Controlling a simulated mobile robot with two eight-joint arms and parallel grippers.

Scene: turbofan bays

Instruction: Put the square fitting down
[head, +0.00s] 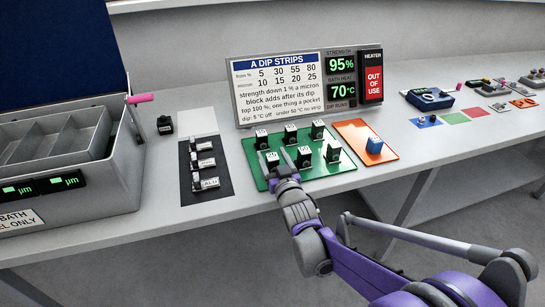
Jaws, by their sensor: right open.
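Several small dark fittings with pale marked tops stand upright on a green mat (320,172). My right gripper (275,163) is open over the mat's front left part, fingers pointing away from me. One dark fitting with a white top (272,158) stands between or just beyond its fingertips; I cannot tell whether they touch it. Another fitting (303,156) stands just right of the fingers. The fittings are too small for me to tell which one is the square fitting. My left gripper is not in view.
An orange mat (352,134) with a blue block (374,146) lies right of the green mat. A black mat (218,184) with several labelled pieces lies left. A grey bath (125,185) stands far left. A sign (278,88) stands behind. Bare bench (425,150) shows at right.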

